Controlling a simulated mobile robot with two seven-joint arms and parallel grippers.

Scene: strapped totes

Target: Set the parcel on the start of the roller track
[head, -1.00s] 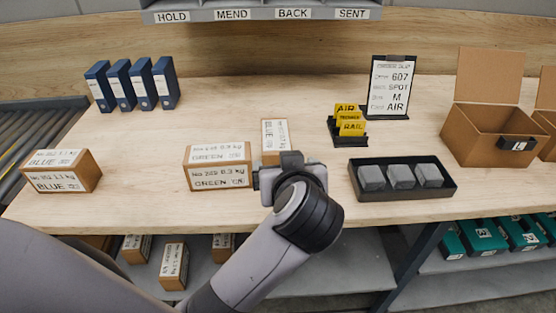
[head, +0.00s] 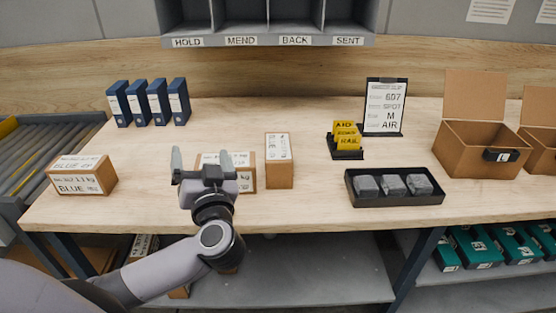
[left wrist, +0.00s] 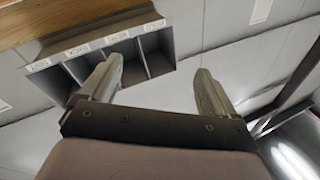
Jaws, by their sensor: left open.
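Three brown labelled parcels stand on the bench: one marked BLUE (head: 82,180) at the left, one marked GREEN (head: 246,178) in the middle and an upright one (head: 279,162) just right of it. Which one the task means is not shown. The roller track (head: 45,155) lies beyond the bench's left end. My left gripper (head: 203,162) is open and empty, fingers pointing up, in front of the GREEN parcel and hiding its left part. In the left wrist view its two fingers (left wrist: 157,85) stand apart with nothing between them. My right gripper is not in view.
Blue binders (head: 148,103) stand at the back left. A black tray of grey blocks (head: 395,202), a yellow card holder (head: 346,142), a clipboard (head: 384,106) and open cartons (head: 480,145) occupy the right. A labelled pigeonhole shelf (head: 268,41) hangs above. The bench's middle back is clear.

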